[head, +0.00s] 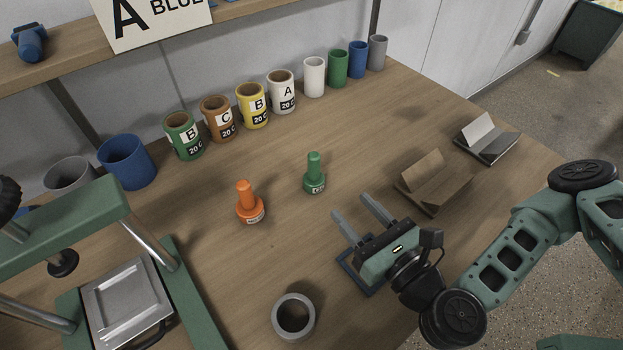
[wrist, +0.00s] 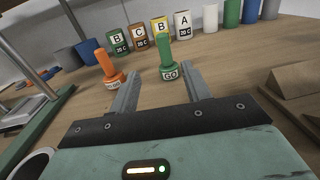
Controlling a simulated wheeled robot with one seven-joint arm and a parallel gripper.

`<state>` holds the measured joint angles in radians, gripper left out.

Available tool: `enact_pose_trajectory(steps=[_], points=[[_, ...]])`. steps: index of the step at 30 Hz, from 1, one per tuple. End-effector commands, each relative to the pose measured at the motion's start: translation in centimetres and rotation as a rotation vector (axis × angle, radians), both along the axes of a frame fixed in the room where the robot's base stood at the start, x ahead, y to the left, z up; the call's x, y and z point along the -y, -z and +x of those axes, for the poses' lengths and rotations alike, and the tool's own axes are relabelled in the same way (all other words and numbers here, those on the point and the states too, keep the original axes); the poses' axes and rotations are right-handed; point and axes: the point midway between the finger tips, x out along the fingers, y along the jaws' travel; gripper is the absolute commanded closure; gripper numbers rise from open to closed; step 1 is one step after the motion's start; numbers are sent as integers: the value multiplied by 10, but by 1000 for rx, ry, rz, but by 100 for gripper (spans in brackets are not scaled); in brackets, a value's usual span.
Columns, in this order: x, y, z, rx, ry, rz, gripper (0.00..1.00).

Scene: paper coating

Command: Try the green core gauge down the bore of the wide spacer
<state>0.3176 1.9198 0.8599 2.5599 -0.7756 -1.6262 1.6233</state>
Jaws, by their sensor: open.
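The green core gauge (head: 314,175) stands upright on the table, a knobbed green plug with a white label at its base. It also shows in the wrist view (wrist: 167,62), ahead of the fingers and roughly between them. The wide spacer (head: 293,316) is a grey ring lying bore-up near the table's front. Part of it shows at the lower left of the wrist view (wrist: 32,163). My gripper (head: 352,206) is open and empty, low over the table, its fingers pointing toward the green gauge and apart from it.
An orange gauge (head: 249,203) stands left of the green one. Labelled cans (head: 252,106) and plain cylinders line the back. A green-framed press (head: 127,290) is at the left. A brown V-shaped block (head: 434,184) stands at the right. The table between spacer and gauges is clear.

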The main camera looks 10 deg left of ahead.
Motion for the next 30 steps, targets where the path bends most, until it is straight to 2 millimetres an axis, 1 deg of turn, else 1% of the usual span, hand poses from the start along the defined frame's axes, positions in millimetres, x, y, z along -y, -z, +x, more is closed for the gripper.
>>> enact_pose_trajectory(steps=[1, 6, 15, 21, 22, 25, 30], points=[[-5, 8, 5, 5, -1, 1, 52], [-19, 8, 20, 4, 0, -1, 52], [-38, 8, 41, 4, 0, -1, 52], [-49, 6, 51, 2, -2, -1, 52], [-53, 0, 56, 2, 0, -2, 52], [-61, -1, 64, 1, 1, -3, 52], [-68, -2, 72, 2, 1, -2, 52]])
